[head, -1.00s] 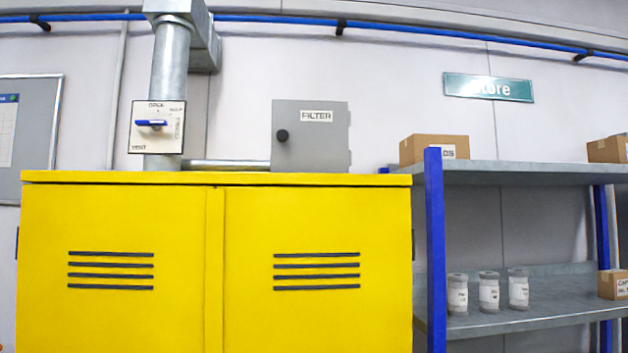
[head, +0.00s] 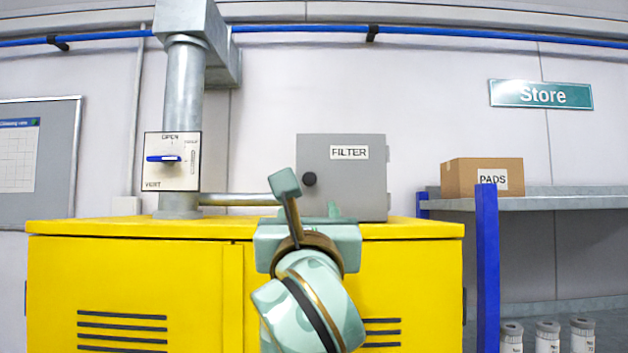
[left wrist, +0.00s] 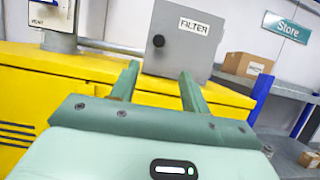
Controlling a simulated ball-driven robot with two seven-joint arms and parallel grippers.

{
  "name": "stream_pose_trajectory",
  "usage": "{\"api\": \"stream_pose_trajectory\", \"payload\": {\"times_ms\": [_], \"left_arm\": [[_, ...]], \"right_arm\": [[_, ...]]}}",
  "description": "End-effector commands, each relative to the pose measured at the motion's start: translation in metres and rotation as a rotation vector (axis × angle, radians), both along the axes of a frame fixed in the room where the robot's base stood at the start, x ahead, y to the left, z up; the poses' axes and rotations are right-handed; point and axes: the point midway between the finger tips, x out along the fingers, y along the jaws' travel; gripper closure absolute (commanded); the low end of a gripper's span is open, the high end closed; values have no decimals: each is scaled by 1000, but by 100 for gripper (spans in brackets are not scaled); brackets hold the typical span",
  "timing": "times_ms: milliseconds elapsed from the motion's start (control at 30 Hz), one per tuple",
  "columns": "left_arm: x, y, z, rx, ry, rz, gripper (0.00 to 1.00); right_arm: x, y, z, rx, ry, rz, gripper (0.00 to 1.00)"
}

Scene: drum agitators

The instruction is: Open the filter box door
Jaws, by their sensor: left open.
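The filter box (head: 350,195) is a grey box labelled FILTER on top of the yellow cabinet, with its door shut. Its round black knob (head: 309,179) is at the left side of the door. The box (left wrist: 182,50) and knob (left wrist: 158,41) also show in the left wrist view. My left gripper (head: 310,195) is in front of the box, over the cabinet's front edge, and partly covers the box's lower left. In the left wrist view its two fingers (left wrist: 160,75) are apart with nothing between them, pointing toward the box below the knob. My right gripper is not in view.
The yellow cabinet (head: 130,262) stands below. A vent panel with a blue handle (head: 165,159) and a metal duct (head: 184,90) are left of the box. A thin pipe (head: 235,200) runs toward the box. At right are a shelf post (head: 487,260) and a PADS carton (head: 470,178).

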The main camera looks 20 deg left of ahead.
Motion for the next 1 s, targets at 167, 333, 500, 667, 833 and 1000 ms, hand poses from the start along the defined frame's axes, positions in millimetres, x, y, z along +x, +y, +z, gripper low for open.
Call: {"api": "stream_pose_trajectory", "payload": {"times_ms": [167,333,500,667,833,1000], "left_arm": [[38,12,20,3,5,5,54],[77,23,38,4,4,6,54],[109,32,50,1,5,7,54],[126,37,55,2,4,6,54],[132,39,56,2,3,5,54],[132,39,55,2,3,5,54]], "right_arm": [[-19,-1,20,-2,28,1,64],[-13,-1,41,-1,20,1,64],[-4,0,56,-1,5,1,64],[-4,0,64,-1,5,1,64],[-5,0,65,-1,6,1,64],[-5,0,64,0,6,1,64]]}}
